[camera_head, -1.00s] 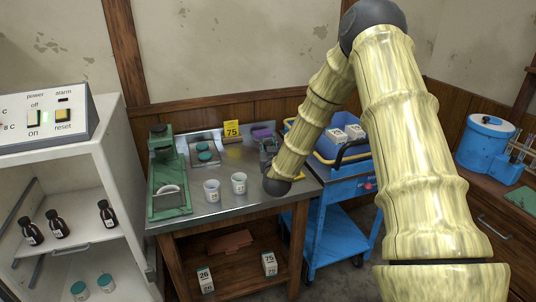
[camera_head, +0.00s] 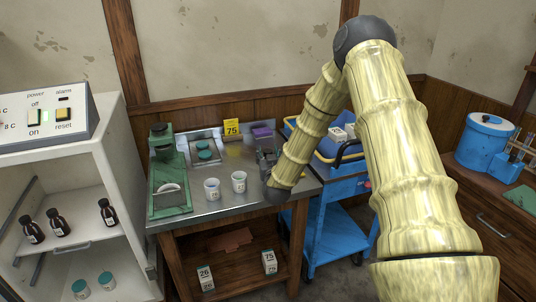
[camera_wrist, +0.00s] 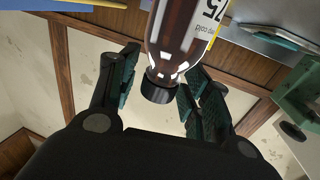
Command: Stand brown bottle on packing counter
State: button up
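In the head view my gripper (camera_head: 266,162) is over the right part of the metal packing counter (camera_head: 230,206). I cannot make out the bottle there; my arm and gripper cover that spot. Whether its base touches the counter is hidden.
On the counter are a green device (camera_head: 169,185), two white cups (camera_head: 212,189), a tray with teal lids (camera_head: 204,150), a yellow 75 sign (camera_head: 231,131) and a purple block (camera_head: 262,132). A blue cart (camera_head: 338,190) stands right. An open cabinet (camera_head: 62,185) holding bottles stands left.

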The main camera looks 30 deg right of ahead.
jog(key=shift+r, duration=0.2)
jog(key=shift+s+a+f, duration=0.15)
jog(key=shift+s, duration=0.1)
jog(key=b+v, duration=0.1)
jog(key=v, duration=1)
jog(key=shift+s, duration=0.2)
jog(key=shift+a, duration=0.1)
dwell(0.9)
